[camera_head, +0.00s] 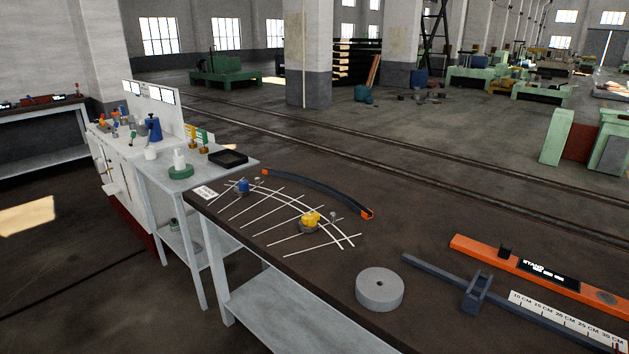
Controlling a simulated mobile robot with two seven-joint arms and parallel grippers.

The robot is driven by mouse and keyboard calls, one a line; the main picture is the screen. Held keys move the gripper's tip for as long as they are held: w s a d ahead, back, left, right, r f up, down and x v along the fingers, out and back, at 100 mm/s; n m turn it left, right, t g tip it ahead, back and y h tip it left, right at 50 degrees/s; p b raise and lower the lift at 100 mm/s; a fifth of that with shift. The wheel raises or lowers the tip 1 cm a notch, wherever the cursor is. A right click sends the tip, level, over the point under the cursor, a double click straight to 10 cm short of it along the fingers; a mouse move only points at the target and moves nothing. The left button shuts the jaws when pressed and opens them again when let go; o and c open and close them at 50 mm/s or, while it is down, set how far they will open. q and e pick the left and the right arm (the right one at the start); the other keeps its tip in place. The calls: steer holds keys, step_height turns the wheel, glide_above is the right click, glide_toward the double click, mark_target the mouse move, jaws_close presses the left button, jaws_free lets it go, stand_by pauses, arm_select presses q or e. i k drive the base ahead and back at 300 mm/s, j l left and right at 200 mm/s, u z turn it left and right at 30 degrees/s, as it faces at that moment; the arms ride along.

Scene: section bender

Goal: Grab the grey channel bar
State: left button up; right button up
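A curved dark grey bar (318,184) with orange ends lies along the far edge of the dark-topped workbench (310,283). Its near right end looks like an open channel profile. It bows away from a pattern of white curved and straight lines on the bench top. A straight blue-grey bar (435,272) with a raised sliding block (476,292) lies at the right of the same bench. I cannot tell for certain which of the two is the channel bar. Neither of my grippers is in view.
A grey disc (379,289), a yellow-topped piece (310,219) and a blue piece (243,186) sit on the bench. An orange bar (541,276) and a centimetre scale (566,319) lie at right. A side table (222,176) with a black tray adjoins at left.

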mark_target(316, 183)
steer(key=i+j, duration=0.3)
steer(key=i+j+z, duration=0.15)
steer(key=j, duration=0.3)
steer(key=i+j, duration=0.35)
steer(key=i+j+z, duration=0.1)
steer(key=i+j, duration=0.15)
steer(key=j, duration=0.2)
steer(key=i+j, duration=0.1)
steer(key=j, duration=0.35)
steer(key=j+z, duration=0.1)
steer(key=j, duration=0.3)
steer(key=i, duration=0.05)
